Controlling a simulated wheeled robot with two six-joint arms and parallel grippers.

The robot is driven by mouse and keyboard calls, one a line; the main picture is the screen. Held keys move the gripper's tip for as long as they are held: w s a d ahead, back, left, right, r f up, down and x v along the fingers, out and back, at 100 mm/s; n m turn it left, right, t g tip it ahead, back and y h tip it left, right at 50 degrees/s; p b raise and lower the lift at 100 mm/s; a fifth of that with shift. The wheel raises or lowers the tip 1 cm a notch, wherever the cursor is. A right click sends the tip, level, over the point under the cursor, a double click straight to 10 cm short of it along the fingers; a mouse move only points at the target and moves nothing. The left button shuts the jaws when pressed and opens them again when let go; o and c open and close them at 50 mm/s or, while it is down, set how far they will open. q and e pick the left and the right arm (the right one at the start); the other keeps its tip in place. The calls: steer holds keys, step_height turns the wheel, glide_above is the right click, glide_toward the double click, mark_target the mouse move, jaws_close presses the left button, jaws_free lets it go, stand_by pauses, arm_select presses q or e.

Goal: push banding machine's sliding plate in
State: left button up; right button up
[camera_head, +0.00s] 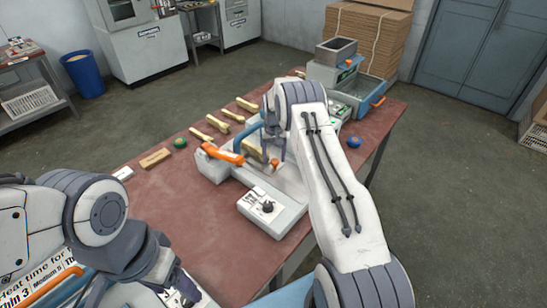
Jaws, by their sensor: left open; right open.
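A grey and white press-like machine (268,213) with a knob box stands in the middle of the red table. It has an orange lever (222,153) and a blue bar (243,136). Another machine at the table's far right has a sliding tray (352,102) with an orange handle (378,101). I cannot tell which one is the banding machine. My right gripper (273,155) is open over the middle machine, near a wooden spoon (255,150); whether it touches is unclear. My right arm hides part of this machine. My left gripper (188,290) is at the bottom left, partly cut off, open.
Several wooden spoons (232,115) lie on the red table (160,215) behind the middle machine. A wooden block (155,158), a green knob (180,143) and a blue knob (354,142) are on it too. A printed sign (48,272) is at lower left. The table's front left is clear.

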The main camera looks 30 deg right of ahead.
step_height(320, 180, up, 10)
steer(key=b, duration=0.2)
steer(key=shift+a, duration=0.1)
stand_by(0.4)
